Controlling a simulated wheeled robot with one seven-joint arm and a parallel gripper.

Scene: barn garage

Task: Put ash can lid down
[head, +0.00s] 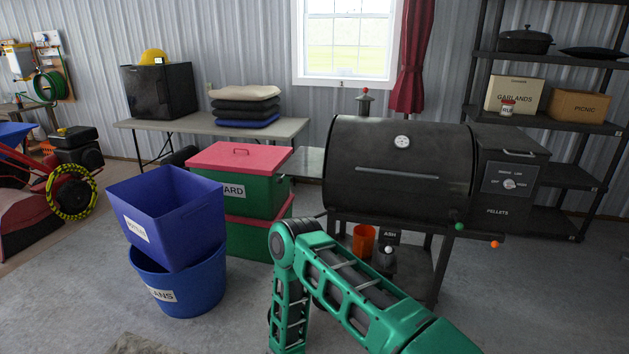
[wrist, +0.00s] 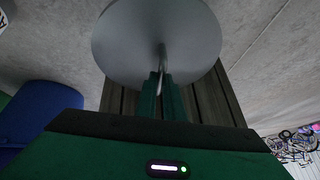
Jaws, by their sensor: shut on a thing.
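The ash can lid (wrist: 130,35) is a round grey disc with a thin metal handle, seen in the wrist view. My gripper (wrist: 161,88) is shut on its handle, with the disc beyond the green fingertips. The lid is out of the head view, and so is my gripper. In the head view a small dark object with a pale knob (head: 388,250) stands by an ASH label (head: 390,236) under the grill; my arm partly hides that area, and I cannot tell whether it is the can.
Dark wooden planks (wrist: 205,100) lie behind the lid, with grey concrete floor on both sides. A blue bin (wrist: 45,100) shows at left. In the head view stand the black grill (head: 395,170), an orange bucket (head: 363,240), stacked blue bins (head: 175,215) and green boxes (head: 260,190).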

